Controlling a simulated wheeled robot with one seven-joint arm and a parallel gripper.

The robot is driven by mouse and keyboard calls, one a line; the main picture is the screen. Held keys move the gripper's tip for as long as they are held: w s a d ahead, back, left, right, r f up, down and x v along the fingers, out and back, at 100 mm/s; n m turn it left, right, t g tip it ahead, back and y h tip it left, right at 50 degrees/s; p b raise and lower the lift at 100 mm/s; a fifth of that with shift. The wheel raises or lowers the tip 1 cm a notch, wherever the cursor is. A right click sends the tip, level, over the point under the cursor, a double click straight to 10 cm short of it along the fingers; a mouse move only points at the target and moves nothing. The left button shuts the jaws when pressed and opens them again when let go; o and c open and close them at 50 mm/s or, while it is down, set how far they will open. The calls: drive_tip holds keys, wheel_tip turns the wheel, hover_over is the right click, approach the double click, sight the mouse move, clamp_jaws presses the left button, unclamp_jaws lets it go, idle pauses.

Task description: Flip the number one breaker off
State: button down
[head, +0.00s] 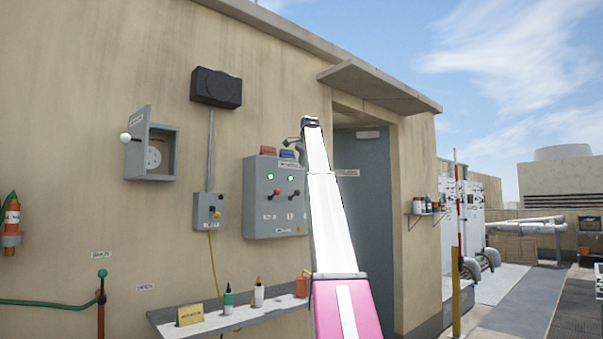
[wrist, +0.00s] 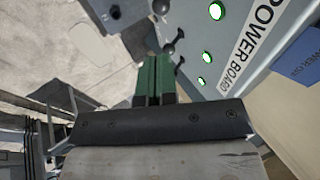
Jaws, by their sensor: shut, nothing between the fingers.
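The grey power board (head: 262,220) hangs on the wall in the head view, with a red-knobbed lever (head: 277,192), a black-knobbed lever (head: 294,192) and green lamps. My arm covers its right edge. I cannot read which lever is number one. In the wrist view the board's face (wrist: 240,22) carries a POWER BOARD label, green lamps (wrist: 207,57) and dark ball-ended levers (wrist: 169,48). My gripper (wrist: 152,60) has its green fingers shut and empty, close to these levers. I cannot tell whether it touches one. In the head view its end shows near the board's top right.
A shelf (head: 235,318) with bottles and a yellow card runs below the board. Left of the board are a small switch box (head: 209,212) and an open grey box (head: 153,150). A door (head: 363,200) stands to the right. The walkway (head: 520,318) at far right looks clear.

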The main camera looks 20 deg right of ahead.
sight(299, 191)
drive_tip(key=x, duration=1.2)
drive_tip(key=shift+w+f, duration=0.15)
drive_tip(key=shift+f, duration=0.2)
drive_tip(key=shift+f, duration=0.15)
drive_tip(key=shift+s+f+t, duration=0.15)
drive_tip(key=shift+s+t, duration=0.1)
drive_tip(key=shift+t, duration=0.05)
drive_tip(key=shift+d+f, duration=0.1)
drive_tip(key=shift+f, duration=0.05)
drive_tip(key=f+t, duration=0.1)
drive_tip(key=t, duration=0.1)
drive_tip(key=s+f+t+y, duration=0.1)
drive_tip(key=f, duration=0.1)
drive_tip(key=f+t+y, duration=0.1)
drive_tip(key=t, duration=0.1)
drive_tip(key=shift+s+d+f+m+t, duration=0.2)
drive_tip(key=shift+d+m+t, duration=0.1)
drive_tip(key=shift+m, duration=0.1)
drive_tip(key=shift+r, duration=0.2)
drive_tip(key=shift+r, duration=0.65)
